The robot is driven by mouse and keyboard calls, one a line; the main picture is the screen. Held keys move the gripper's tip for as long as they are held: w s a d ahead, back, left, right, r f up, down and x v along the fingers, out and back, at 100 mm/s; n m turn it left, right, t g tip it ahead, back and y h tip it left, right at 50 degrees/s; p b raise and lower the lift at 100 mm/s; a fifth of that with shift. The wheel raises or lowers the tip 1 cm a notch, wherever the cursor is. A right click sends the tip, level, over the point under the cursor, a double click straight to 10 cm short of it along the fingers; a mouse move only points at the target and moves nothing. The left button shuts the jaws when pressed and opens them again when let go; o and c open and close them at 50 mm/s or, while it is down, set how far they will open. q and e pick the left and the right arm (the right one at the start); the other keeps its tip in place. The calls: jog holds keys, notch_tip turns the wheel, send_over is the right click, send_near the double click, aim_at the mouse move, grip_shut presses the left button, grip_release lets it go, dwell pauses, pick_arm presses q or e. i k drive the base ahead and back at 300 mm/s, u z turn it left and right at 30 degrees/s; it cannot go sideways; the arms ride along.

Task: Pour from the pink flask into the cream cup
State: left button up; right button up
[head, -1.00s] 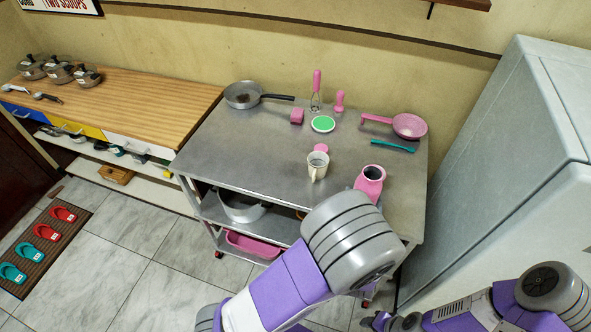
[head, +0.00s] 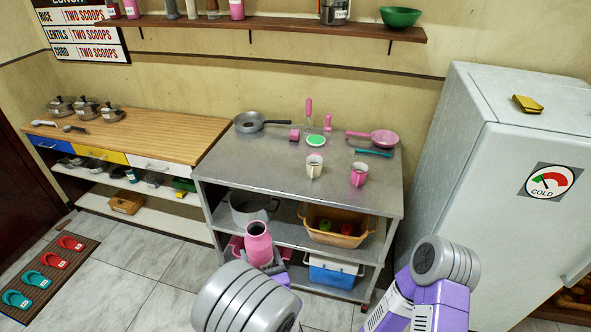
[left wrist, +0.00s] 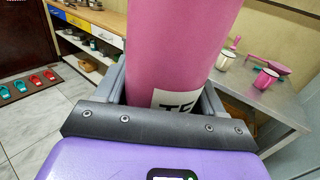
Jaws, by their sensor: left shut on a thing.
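My left gripper (head: 262,268) is shut on the pink flask (head: 258,240), which is upright with its open neck on top. In the left wrist view the flask (left wrist: 180,45) fills the middle between the fingers, with part of a white label showing. The cream cup (head: 315,167) stands upright on the cart top, behind and to the right of the flask and apart from it. The cup also shows in the left wrist view (left wrist: 224,61). My right gripper is out of view.
A pink cup (head: 359,175) stands right of the cream cup. A pan (head: 252,122), pink strainer (head: 382,139) and green-topped disc (head: 316,141) lie farther back on the cart (head: 240,165). A fridge (head: 495,170) stands right.

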aim_at(315, 163)
jog(key=z, duration=0.4)
jog(key=i, duration=0.5)
jog(key=z, duration=0.65)
jog(key=i, duration=0.6)
